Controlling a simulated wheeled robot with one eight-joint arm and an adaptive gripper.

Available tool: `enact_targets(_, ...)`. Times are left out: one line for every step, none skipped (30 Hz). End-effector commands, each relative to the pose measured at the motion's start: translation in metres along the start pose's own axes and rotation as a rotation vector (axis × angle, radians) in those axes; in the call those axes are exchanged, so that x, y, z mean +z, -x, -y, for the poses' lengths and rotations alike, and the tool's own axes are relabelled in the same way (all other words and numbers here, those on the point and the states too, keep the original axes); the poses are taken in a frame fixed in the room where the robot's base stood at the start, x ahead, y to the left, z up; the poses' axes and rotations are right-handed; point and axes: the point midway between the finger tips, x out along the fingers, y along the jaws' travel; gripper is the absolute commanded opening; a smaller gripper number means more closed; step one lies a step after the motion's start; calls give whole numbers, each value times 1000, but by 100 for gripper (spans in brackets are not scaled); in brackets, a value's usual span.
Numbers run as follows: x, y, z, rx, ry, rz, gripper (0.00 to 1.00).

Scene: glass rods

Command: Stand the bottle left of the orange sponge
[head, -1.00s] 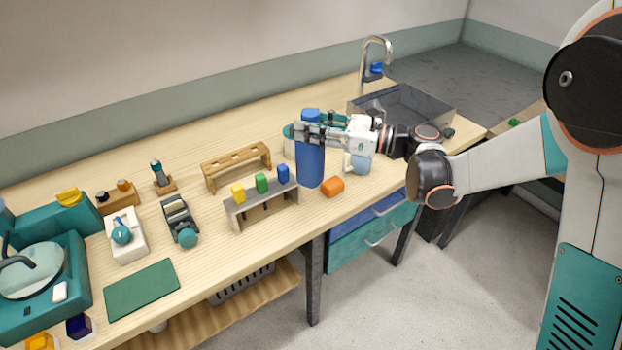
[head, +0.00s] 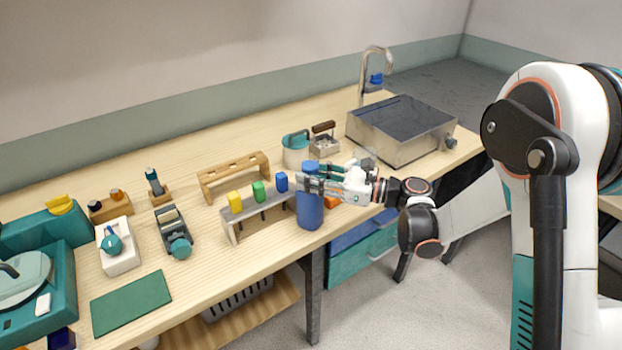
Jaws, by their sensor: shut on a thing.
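The blue bottle (head: 310,212) is upright at the front edge of the bench, just right of the grey rack. My gripper (head: 311,186) is shut around its upper part, reaching in from the right. I cannot tell whether its base touches the bench or hangs a little above or in front of the edge. The orange sponge (head: 331,202) lies to the right of the bottle and is mostly hidden behind my gripper and wrist.
The grey rack (head: 233,229) with yellow, green and blue pieces stands close left of the bottle. Drawers (head: 358,255) lie below the edge.

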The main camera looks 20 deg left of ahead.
Motion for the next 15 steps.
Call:
enact_targets(2, 0, 0, 0, 0, 2, 0)
enact_targets(2, 0, 0, 0, 0, 2, 0)
enact_targets(2, 0, 0, 0, 0, 2, 0)
enact_targets(2, 0, 0, 0, 0, 1, 0)
enact_targets(2, 0, 0, 0, 0, 1, 0)
enact_targets(1, 0, 0, 0, 0, 1, 0)
enact_targets(0, 0, 0, 0, 0, 1, 0)
enact_targets(-1, 0, 0, 0, 0, 1, 0)
enact_targets(-2, 0, 0, 0, 0, 1, 0)
enact_targets(-2, 0, 0, 0, 0, 0, 39)
enact_targets(-2, 0, 0, 0, 0, 0, 46)
enact_targets(-1, 0, 0, 0, 0, 0, 52)
enact_targets(-1, 0, 0, 0, 0, 0, 52)
enact_targets(-1, 0, 0, 0, 0, 0, 52)
enact_targets(-1, 0, 0, 0, 0, 0, 52)
